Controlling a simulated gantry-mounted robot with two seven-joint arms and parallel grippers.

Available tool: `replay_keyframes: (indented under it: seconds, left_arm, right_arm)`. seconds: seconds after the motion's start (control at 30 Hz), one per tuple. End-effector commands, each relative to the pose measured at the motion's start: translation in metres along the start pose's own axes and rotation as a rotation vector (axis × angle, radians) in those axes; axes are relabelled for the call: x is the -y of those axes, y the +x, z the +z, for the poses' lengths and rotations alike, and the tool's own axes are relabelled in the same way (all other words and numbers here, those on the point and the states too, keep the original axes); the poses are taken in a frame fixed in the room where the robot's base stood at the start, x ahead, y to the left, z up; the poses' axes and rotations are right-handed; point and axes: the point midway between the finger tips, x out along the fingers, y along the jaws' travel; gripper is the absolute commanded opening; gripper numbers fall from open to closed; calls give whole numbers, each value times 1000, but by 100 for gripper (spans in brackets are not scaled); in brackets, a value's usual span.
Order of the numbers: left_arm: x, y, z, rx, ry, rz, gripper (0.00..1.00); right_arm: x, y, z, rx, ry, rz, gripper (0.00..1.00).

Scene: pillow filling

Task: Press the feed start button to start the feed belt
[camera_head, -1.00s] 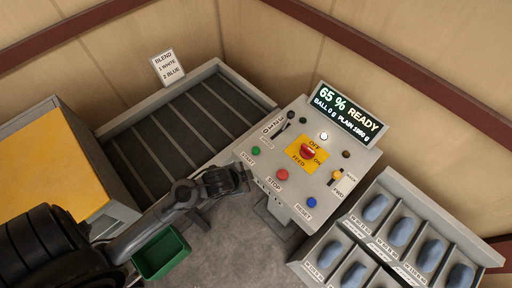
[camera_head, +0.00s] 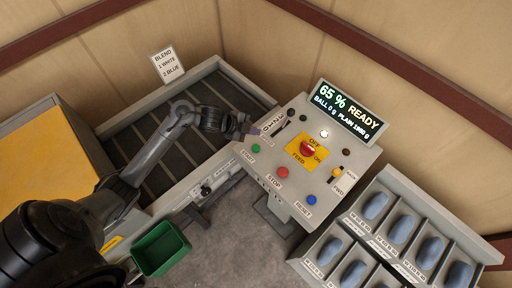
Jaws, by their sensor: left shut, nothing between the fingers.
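The grey control panel (camera_head: 318,190) stands at the middle right. Its green start button (camera_head: 256,149) is at the panel's left side, with a "START" label beside it. A red stop button (camera_head: 282,172) and a blue reset button (camera_head: 311,200) lie along the same edge. A red feed switch (camera_head: 307,148) sits on a yellow plate. My left gripper (camera_head: 254,130) is shut and empty, just above the start button in the picture, near the panel's upper left edge. Whether it touches the panel cannot be told. My right gripper is not in view.
The dark slatted feed belt (camera_head: 165,155) lies behind my left arm. A display (camera_head: 347,112) reads "65 % READY". A green bin (camera_head: 160,250) is at lower left. A tray of blue pillow-like items (camera_head: 403,232) is at lower right. A yellow-topped box (camera_head: 45,155) stands left.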

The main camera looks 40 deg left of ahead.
Motion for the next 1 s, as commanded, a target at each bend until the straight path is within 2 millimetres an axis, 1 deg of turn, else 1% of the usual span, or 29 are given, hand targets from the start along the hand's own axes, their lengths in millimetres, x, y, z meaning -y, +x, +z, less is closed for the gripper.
replay_keyframes:
  seconds: [0.17, 0.37, 0.57, 0.87, 1.0]
  left_arm:
    - [-1, 2, 1, 0, -1, 0, 0]
    - [-7, 9, 6, 0, -2, -1, 0]
    - [-17, 23, 16, 0, -1, 0, 0]
    - [-35, 48, 34, 0, -2, -1, 0]
    - [-41, 56, 40, 1, -1, 1, 0]
  right_arm:
    - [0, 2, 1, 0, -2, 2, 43]
    - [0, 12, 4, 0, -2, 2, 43]
    - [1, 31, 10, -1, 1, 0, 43]
    - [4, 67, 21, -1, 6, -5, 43]
    - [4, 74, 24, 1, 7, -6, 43]
